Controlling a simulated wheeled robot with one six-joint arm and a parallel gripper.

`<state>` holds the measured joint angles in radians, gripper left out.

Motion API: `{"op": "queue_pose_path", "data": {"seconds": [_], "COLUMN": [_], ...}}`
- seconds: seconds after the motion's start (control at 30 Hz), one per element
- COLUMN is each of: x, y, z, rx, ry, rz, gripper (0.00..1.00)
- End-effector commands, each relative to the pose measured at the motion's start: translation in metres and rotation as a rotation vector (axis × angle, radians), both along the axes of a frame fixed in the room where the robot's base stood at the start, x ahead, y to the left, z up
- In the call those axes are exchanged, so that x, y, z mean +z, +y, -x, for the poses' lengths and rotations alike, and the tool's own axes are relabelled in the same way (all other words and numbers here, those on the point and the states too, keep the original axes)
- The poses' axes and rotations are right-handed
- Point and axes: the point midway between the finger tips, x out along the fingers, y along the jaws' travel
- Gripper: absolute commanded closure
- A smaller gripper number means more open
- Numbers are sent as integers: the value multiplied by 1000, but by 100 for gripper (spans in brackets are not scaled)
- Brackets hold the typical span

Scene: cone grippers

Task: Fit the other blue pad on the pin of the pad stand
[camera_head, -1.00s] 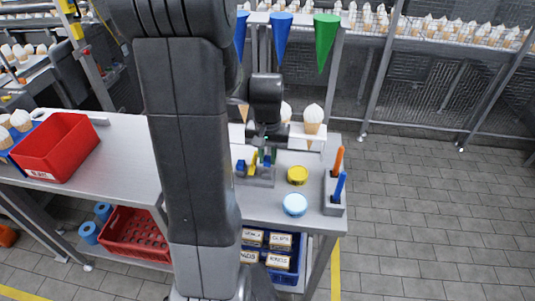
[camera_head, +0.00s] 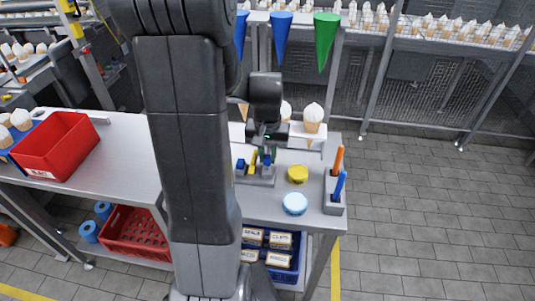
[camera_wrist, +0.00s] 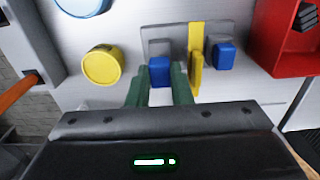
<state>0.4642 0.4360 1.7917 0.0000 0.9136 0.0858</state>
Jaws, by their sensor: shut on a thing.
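My gripper (camera_wrist: 160,86) has green fingers and is shut on a blue pad (camera_wrist: 160,70), with the pad between the fingertips. The grey pad stand (camera_wrist: 157,33) is just beyond the fingers in the wrist view. A yellow upright piece (camera_wrist: 195,50) stands beside the held pad, and another blue pad (camera_wrist: 224,55) sits on the stand to its right. In the head view my gripper (camera_head: 266,150) is at the stand (camera_head: 262,181), and the other blue pad (camera_head: 240,166) shows at the left. The pin under the held pad is hidden, and I cannot tell whether the pad touches it.
A yellow round tin (camera_head: 297,174) and a light blue round tin (camera_head: 294,204) stand to the right. A grey holder (camera_head: 334,206) carries orange and blue sticks at the table edge. A cone rack (camera_head: 306,137) stands behind. A red bin (camera_head: 60,150) is far left.

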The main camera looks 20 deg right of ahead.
Motion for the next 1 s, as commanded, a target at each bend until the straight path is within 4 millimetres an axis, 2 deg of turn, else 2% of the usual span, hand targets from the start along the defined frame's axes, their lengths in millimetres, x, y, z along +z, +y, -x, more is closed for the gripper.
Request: {"op": "queue_pose_path", "data": {"seconds": [1.0], "x": [-12], "y": [0], "z": [0], "rx": [0], "ry": [0], "rz": [0], "gripper": [100]}}
